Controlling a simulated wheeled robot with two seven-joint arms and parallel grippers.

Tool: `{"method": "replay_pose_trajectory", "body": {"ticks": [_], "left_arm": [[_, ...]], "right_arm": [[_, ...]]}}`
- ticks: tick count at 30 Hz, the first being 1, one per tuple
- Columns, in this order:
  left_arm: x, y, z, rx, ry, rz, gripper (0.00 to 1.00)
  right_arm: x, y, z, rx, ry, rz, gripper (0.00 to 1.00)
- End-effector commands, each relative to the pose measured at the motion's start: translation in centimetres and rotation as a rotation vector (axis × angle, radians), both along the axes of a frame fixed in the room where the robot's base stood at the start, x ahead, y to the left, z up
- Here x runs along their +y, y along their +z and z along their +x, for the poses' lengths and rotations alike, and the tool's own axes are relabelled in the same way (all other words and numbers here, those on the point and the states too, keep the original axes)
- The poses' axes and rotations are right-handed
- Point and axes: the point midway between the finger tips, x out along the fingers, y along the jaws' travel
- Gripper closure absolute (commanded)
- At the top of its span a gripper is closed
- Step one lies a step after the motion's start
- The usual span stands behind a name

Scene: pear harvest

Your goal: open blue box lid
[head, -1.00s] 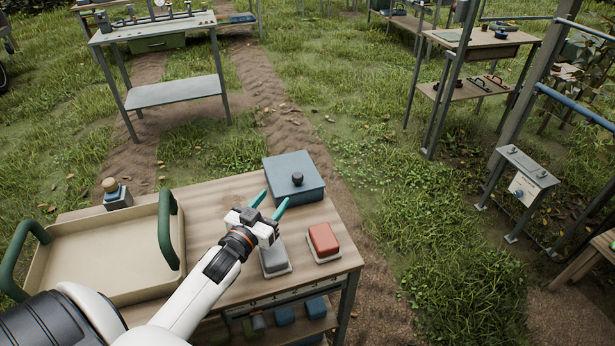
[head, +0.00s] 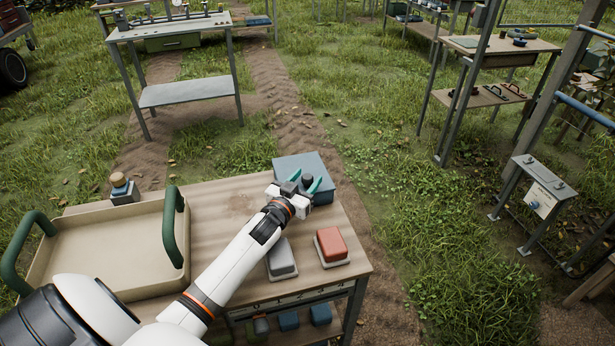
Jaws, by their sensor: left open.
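The blue box (head: 312,166) sits at the back right corner of the wooden table, with its lid down and a dark round knob (head: 307,180) on top. My left gripper (head: 307,182) is open over the front of the lid, its two teal fingers on either side of the knob in this view. I cannot tell whether the fingers touch the knob. The gripper body hides part of the box's front. My right gripper is not in view.
A beige tray (head: 107,249) with green handles fills the table's left side. A grey block (head: 281,258) and a red block (head: 331,244) lie near the front right. A small knobbed block (head: 123,190) stands behind the tray. Grass lies beyond the table.

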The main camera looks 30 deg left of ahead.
Motion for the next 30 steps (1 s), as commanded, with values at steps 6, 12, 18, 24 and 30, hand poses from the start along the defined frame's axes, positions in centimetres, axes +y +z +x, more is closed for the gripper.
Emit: {"method": "replay_pose_trajectory", "body": {"ticks": [6,12,18,24,30], "left_arm": [[0.09,0.08,1.19,-0.001,0.0,0.0,0.5],[0.09,0.04,1.2,-0.001,-0.001,0.0,0.5],[0.08,0.04,1.18,-0.001,0.0,0.0,0.77],[0.08,0.03,1.17,-0.001,0.0,0.0,1.0],[-0.09,0.33,1.21,0.005,0.0,-0.006,1.0]], "right_arm": [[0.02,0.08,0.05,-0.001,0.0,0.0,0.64],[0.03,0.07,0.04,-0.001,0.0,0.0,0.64],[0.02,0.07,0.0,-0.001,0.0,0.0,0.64],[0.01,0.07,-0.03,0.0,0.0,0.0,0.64],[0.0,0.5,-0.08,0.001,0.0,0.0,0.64]]}}
